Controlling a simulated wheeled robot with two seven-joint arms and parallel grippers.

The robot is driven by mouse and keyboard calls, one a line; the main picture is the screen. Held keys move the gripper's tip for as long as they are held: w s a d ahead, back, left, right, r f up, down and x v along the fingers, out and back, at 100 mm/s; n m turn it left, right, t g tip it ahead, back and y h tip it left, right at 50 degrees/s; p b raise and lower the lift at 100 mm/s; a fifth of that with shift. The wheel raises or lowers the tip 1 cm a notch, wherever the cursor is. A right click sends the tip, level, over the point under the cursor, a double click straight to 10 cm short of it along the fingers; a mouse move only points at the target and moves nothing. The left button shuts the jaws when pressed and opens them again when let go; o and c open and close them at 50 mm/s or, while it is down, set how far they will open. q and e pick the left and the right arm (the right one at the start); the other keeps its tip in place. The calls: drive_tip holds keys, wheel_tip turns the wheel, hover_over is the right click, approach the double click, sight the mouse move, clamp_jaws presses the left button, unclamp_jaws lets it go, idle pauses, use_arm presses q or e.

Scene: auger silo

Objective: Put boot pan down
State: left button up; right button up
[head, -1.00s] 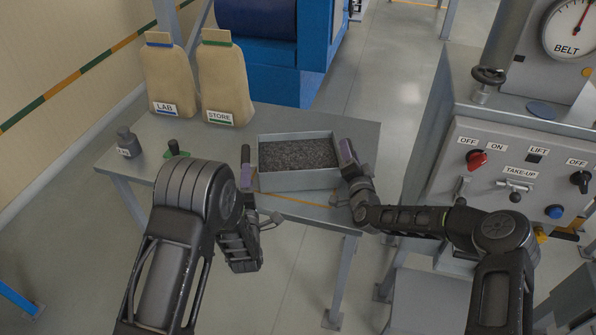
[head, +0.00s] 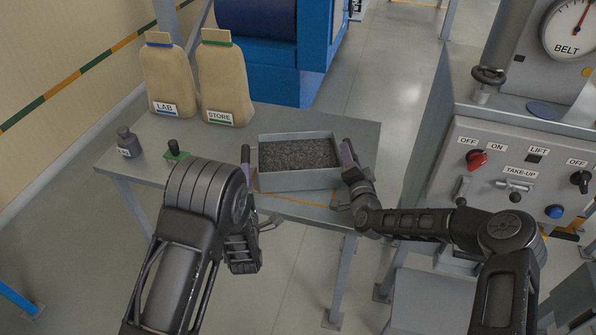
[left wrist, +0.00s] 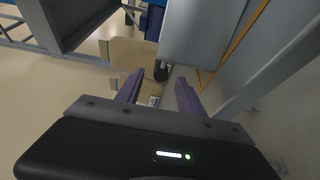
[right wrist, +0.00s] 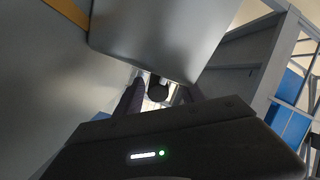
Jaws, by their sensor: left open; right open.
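The boot pan (head: 298,181) is a grey rectangular tray full of dark grains, level on the grey table. It has a black handle at its left end (head: 245,154) and one at its right end (head: 347,145). My left gripper (head: 250,187) is open just in front of the left handle, partly hidden by my arm. The left wrist view shows that handle (left wrist: 161,71) between or just beyond the fingers. My right gripper (head: 349,158) is open close by the right handle, which shows between the fingers in the right wrist view (right wrist: 158,91).
A LAB bag (head: 170,78) and a STORE bag (head: 225,85) stand at the back left of the table (head: 225,140). A small dark bottle (head: 128,143) and a green-based item (head: 175,152) are at left. A control cabinet (head: 520,175) stands at right.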

drive_tip(key=s, duration=0.3)
drive_tip(key=s+d, duration=0.1)
drive_tip(key=s, duration=0.6)
drive_tip(key=shift+s+d, duration=0.15)
drive_tip(key=shift+s, duration=0.1)
use_arm(q)
drive_tip(key=shift+r, duration=0.1)
wheel_tip(320, 180, up, 8)
drive_tip(key=p, duration=0.3)
use_arm(e)
drive_tip(key=shift+r, duration=1.7)
use_arm(q)
drive_tip(key=shift+p, duration=0.3)
use_arm(e)
drive_tip(key=shift+r, duration=0.15)
use_arm(q)
wheel_tip(320, 180, up, 4)
drive_tip(key=p, duration=0.4)
drive_tip(key=shift+r, duration=0.1)
use_arm(e)
wheel_tip(320, 180, up, 8)
use_arm(q)
drive_tip(key=shift+s, duration=0.1)
use_arm(e)
drive_tip(key=shift+f, duration=0.2)
